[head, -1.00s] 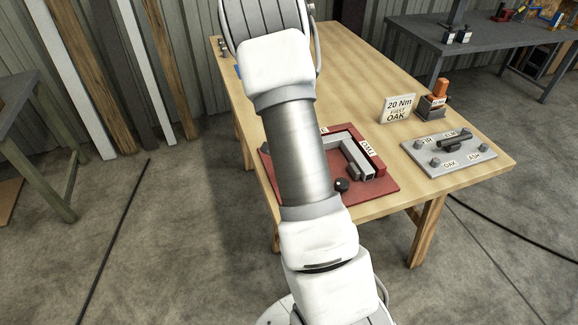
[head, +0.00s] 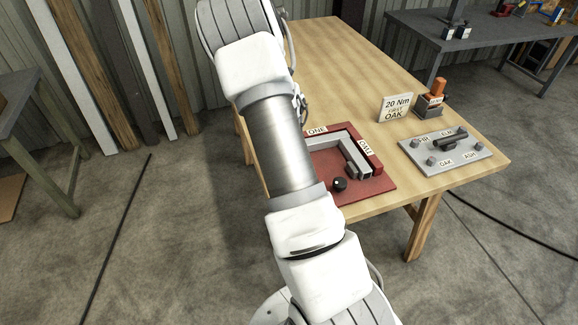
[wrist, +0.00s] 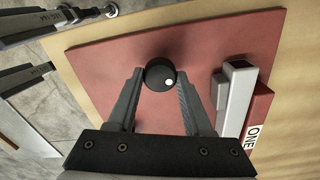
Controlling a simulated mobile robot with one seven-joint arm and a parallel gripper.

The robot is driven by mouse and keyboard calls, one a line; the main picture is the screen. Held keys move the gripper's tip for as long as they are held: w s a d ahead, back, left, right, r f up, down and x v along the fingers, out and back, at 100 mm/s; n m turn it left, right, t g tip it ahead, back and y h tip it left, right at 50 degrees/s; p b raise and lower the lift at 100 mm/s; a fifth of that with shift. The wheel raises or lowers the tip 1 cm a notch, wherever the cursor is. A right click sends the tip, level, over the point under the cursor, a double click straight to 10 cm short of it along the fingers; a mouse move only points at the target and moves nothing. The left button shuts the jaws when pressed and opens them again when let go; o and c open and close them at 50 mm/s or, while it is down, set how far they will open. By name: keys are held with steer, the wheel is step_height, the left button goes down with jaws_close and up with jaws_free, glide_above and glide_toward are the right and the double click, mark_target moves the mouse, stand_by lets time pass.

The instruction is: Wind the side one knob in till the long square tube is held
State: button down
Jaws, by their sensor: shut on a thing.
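In the wrist view, a round black knob (wrist: 160,75) with a white dot sits between the fingertips of my gripper (wrist: 160,82), which is shut on it. Beside it to the right is the end of a grey square tube (wrist: 237,100), lying along a red block labelled ONE (wrist: 256,124). A strip of red plate shows between knob and tube. In the head view, the pale tube (head: 324,144) shows near the ONE label (head: 317,132), its left part hidden by my arm. Another square tube (head: 356,158) runs toward the front. My gripper and the held knob are hidden there.
The red base plate (head: 374,186) lies on the wooden table (head: 345,65). A second black knob (head: 340,184) stands near its front. To the right are a grey board (head: 470,157) with labelled pegs and a dark tool, a 20 Nm sign (head: 395,108) and an orange-topped object (head: 435,88).

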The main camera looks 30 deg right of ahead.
steer(key=shift+m, duration=0.3)
steer(key=shift+c, duration=1.5)
jaws_free()
steer(key=shift+r, duration=0.1)
step_height(320, 180, up, 17)
steer(key=p, duration=0.2)
steer(key=shift+r, duration=0.15)
